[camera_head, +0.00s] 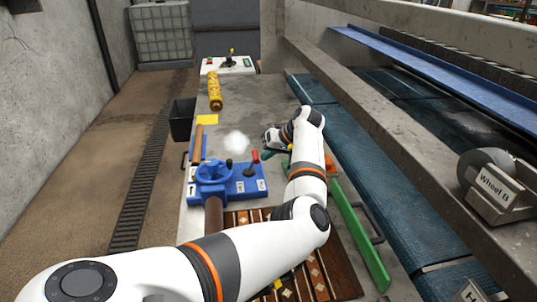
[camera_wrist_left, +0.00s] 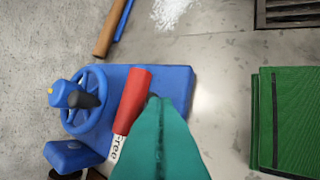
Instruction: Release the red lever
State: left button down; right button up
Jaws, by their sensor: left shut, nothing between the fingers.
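The red lever (camera_head: 255,157) stands on a blue fixture (camera_head: 240,186) with a blue handwheel (camera_head: 212,172). In the left wrist view the lever (camera_wrist_left: 133,98) leans up and slightly right, beside a white label reading "free". The handwheel (camera_wrist_left: 85,98) with its black knob is left of it there. My left gripper (camera_head: 265,152) is beside the lever, on its right. Its teal fingers (camera_wrist_left: 162,140) are shut and empty. They appear right next to the lever; I cannot tell whether they touch it. My right gripper is not in view.
A green block (camera_wrist_left: 288,120) is right of the fingers. A Wheel B holder (camera_head: 497,190) stands at right.

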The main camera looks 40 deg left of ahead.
pick_arm(q)
jog(key=shift+s+a+r+p, duration=0.15)
jog(key=shift+r+p, duration=0.1)
jog(key=shift+p, duration=0.15)
jog(key=shift+t+h, duration=0.3)
jog(key=shift+s+a+r+n+t+h+p, duration=0.3)
jog(key=shift+s+r+t+h+p, duration=0.15)
jog(key=shift+p, duration=0.95)
jog(key=s+a+t+h+p, duration=0.1)
jog(key=p, duration=0.2)
jog(key=s+a+n+t+h+p, duration=0.1)
jog(key=s+t+p, duration=0.1)
jog(key=p, duration=0.1)
jog(key=s+a+r+t+h+p, duration=0.1)
jog(key=t+h+p, duration=0.1)
jog(key=p, duration=0.1)
jog(key=shift+s+a+p, duration=0.35)
jog(key=shift+a+p, duration=0.05)
jog(key=shift+f, duration=0.1)
